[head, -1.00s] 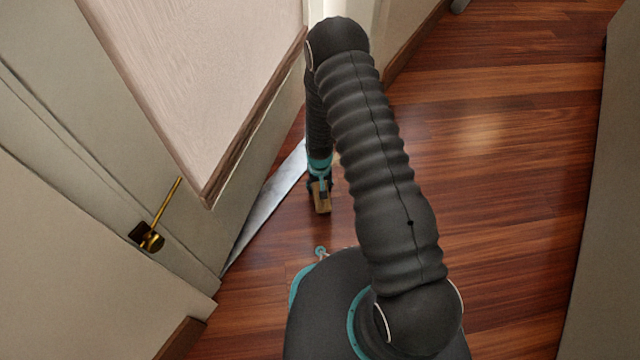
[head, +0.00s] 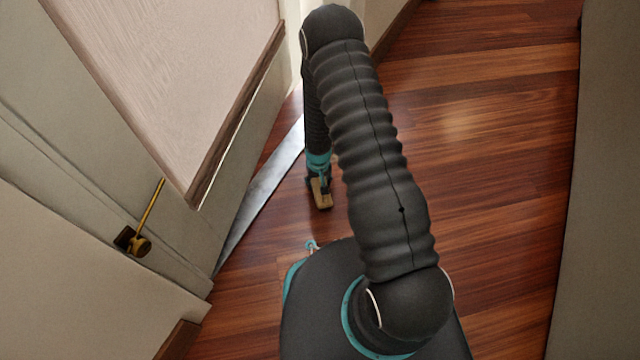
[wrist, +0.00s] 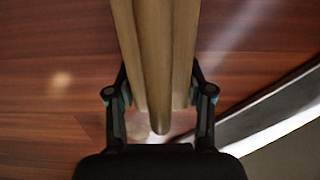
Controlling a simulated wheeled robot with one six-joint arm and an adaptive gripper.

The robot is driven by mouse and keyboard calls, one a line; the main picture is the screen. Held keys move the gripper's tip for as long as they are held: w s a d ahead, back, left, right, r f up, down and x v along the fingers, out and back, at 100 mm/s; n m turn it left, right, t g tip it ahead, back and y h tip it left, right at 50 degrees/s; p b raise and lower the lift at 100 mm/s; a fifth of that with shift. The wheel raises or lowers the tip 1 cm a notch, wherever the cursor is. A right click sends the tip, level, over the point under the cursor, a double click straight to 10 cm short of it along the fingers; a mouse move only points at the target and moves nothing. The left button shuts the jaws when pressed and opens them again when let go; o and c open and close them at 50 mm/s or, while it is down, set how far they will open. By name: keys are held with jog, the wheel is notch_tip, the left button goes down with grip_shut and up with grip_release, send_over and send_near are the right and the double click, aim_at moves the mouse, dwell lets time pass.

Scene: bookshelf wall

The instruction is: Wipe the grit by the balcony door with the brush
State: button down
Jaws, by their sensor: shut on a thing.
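The brush (head: 321,197) is a tan wooden piece held low over the floor. In the wrist view the brush (wrist: 158,60) runs as a long wooden shape between the two dark fingers. My gripper (head: 319,182) is shut on it; the gripper (wrist: 158,85) also shows from the wrist. I cannot tell if the brush touches the floor. The balcony door (head: 105,120), pale with a brass handle (head: 145,225), stands at the left. I cannot clearly make out the grit; a faint pale patch shows by the brush's near end in the wrist view, partly hidden.
A grey metal threshold strip (head: 262,190) runs along the door's foot, left of the brush. Reddish wood floor (head: 480,150) lies open to the right. A grey upright surface (head: 610,200) borders the right edge. A pale wall corner is at the lower left.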

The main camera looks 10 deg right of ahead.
jog(key=shift+w+a, duration=0.35)
jog(key=shift+w, duration=0.3)
jog(key=shift+w+a, duration=0.85)
jog(key=shift+a, duration=0.3)
